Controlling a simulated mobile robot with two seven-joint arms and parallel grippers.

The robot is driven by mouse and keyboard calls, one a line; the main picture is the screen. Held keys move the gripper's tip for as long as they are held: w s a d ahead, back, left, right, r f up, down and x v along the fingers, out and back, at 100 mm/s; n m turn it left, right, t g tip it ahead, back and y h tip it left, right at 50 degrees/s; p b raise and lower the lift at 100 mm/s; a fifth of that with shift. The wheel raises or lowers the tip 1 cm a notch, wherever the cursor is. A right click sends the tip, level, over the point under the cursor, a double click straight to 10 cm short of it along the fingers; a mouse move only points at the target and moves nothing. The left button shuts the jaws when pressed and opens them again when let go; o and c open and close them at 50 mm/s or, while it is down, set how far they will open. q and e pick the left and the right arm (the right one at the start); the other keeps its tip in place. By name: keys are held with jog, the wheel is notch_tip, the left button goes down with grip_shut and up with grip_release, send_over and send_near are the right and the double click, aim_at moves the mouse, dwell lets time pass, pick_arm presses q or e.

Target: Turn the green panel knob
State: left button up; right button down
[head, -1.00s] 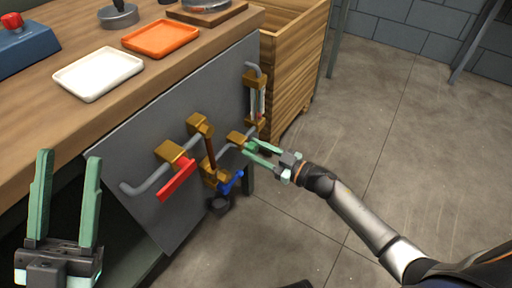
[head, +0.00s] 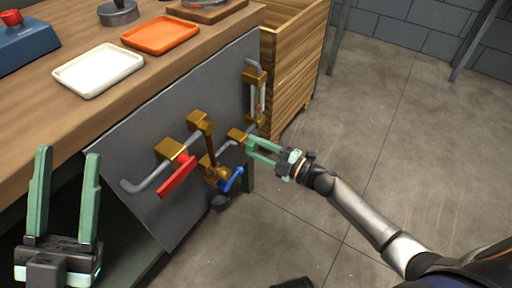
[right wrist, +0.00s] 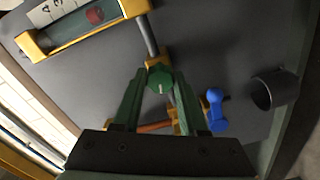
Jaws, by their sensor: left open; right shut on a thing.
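The green knob (right wrist: 160,77) sits on a brass valve body on the grey panel, with a pale mark on its face, in the right wrist view. My right gripper (right wrist: 158,79) is shut on it, one green finger on each side. In the head view my right gripper (head: 250,148) reaches the panel from the right, and its fingers largely hide the knob. My left gripper (head: 66,155) is open and empty at the lower left, away from the panel.
The grey panel (head: 135,150) also carries a red lever (head: 177,177), a blue handle (head: 232,180) and a gauge (right wrist: 90,18). The bench holds a white tray (head: 98,72) and an orange tray (head: 160,33). A wooden crate (head: 297,75) stands behind. Floor at right is clear.

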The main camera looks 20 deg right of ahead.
jog(key=n+b, duration=0.1)
jog(key=n, duration=0.3)
jog(key=shift+n, duration=0.4)
dwell(0.4)
jog(key=shift+c, duration=2.2)
grip_release()
jog(key=p+v, duration=0.2)
jog(key=v, duration=1)
jog(key=shift+s+d, duration=0.2)
jog(key=shift+d, duration=0.05)
